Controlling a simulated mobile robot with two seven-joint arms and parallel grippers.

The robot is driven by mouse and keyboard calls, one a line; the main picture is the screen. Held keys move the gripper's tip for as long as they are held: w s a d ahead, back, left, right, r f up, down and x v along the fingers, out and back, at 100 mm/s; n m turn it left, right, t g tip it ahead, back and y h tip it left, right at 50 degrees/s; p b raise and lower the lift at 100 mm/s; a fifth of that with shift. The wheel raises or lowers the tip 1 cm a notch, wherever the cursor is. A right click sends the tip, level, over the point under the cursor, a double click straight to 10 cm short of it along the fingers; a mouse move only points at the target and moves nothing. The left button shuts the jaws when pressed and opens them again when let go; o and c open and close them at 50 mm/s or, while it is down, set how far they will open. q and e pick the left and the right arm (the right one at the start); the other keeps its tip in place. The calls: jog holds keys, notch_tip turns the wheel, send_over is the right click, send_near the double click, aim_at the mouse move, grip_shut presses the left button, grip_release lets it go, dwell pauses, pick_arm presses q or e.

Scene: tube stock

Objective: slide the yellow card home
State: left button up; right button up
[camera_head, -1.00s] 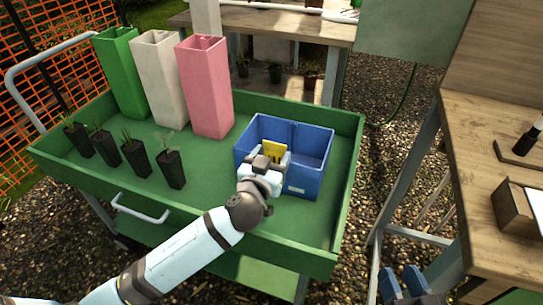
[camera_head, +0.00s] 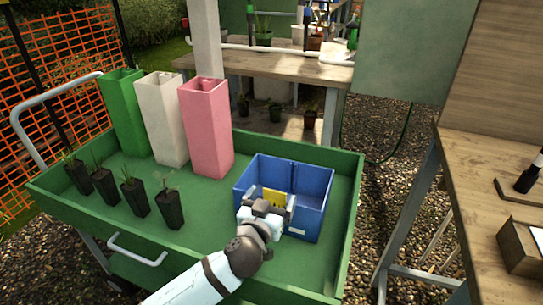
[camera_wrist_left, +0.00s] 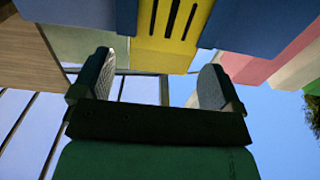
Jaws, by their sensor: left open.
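The yellow card (camera_head: 275,197) shows inside the blue box (camera_head: 315,220), which stands on the green cart. In the left wrist view the card (camera_wrist_left: 172,45) has dark slots and lies between blue parts of the box. My left gripper (camera_head: 268,203) is over the near side of the box and hides part of the card. In the left wrist view its two fingers (camera_wrist_left: 156,78) stand apart with a clear gap between them, and the card's edge lies beyond that gap. The card's lower part is hidden in the head view. My right gripper is out of view.
On the green cart (camera_head: 110,212), tall green (camera_head: 124,110), white (camera_head: 160,118) and pink (camera_head: 206,130) containers stand left of the box. Several black seedling pots (camera_head: 135,198) line the left side. A wooden bench (camera_head: 470,165) is at right. The cart floor in front of the pink container is clear.

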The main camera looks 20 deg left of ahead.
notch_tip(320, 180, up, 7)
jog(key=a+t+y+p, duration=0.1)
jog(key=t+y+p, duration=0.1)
pick_arm(q)
notch_tip(320, 180, up, 20)
jog(key=p, duration=0.5)
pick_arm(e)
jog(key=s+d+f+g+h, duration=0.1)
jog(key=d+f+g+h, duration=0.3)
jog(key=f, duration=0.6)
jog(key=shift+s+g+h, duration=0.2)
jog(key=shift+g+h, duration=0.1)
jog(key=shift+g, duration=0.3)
